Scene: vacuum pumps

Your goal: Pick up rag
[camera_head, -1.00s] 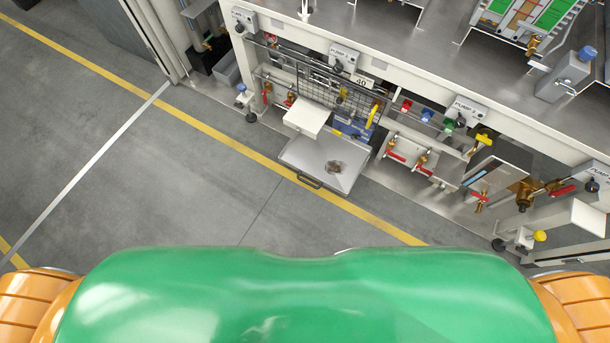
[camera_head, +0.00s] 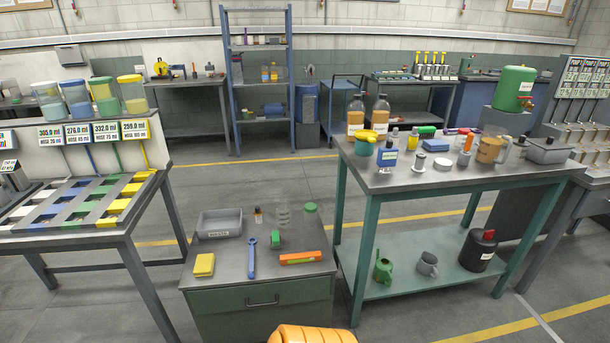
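I cannot make out a sure rag. A small flat yellow block or folded cloth (camera_head: 204,265) lies at the front left of the low green cabinet's grey top; I cannot tell whether it is a rag or a sponge. Neither of my grippers is in view. Only an orange part of my own body shows at the bottom middle edge.
The low cabinet (camera_head: 262,308) also bears a grey bin (camera_head: 220,223), a blue wrench-like tool (camera_head: 252,257) and an orange tool (camera_head: 300,258). A crowded green-legged table (camera_head: 375,184) stands to its right. A bench with coloured slots (camera_head: 60,239) stands left. Grey floor lies between.

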